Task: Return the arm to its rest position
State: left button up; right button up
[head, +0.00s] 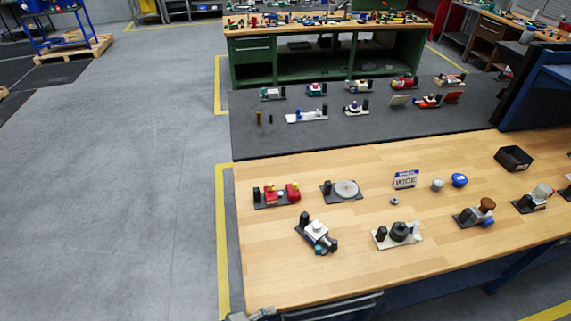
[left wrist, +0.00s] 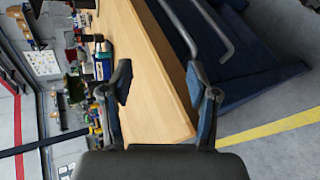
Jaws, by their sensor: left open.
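My left gripper (left wrist: 158,82) is open in the left wrist view, its two dark fingers spread apart with nothing between them. Beyond the fingers are the wooden tabletop (left wrist: 150,70) and its front edge, seen sideways. In the head view a small grey part shows at the bottom edge, by the table's near left corner; I cannot tell for sure that it is my left gripper. My right gripper is in neither view. Several valve actuators stand on the wooden table (head: 290,270), including a red one (head: 290,193) and a white one with a dark base (head: 316,232).
The table's front left is bare. A metal bar handle (left wrist: 222,35) and dark blue cabinet front lie below the edge. Floor at left is open.

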pick_arm(q)
jog(key=s+a+f+m+g+y, duration=0.1)
jog(key=s+a+f+m+y, duration=0.1)
jog(key=s+a+m+y, duration=0.4)
jog(key=s+a+f+m+g+y, duration=0.1)
jog(key=s+a+f+m+y, duration=0.15)
jog(key=a+m+y, duration=0.4)
jog(key=s+a+f+n+g+h, duration=0.1)
jog(key=s+f, duration=0.1)
jog(key=f, duration=1.1)
jog(key=s+a+f+n+g+h, duration=0.1)
jog(key=f+n, duration=0.1)
jog(key=f, duration=1.2)
jog(key=s+a+f+b, duration=0.1)
jog(key=s+a+f, duration=0.2)
jog(key=s+f, duration=1.1)
jog(key=s, duration=0.3)
jog(key=shift+a+f+m+g, duration=0.15)
jog(key=shift+f+m+g, duration=0.1)
jog(key=shift+m+g, duration=0.15)
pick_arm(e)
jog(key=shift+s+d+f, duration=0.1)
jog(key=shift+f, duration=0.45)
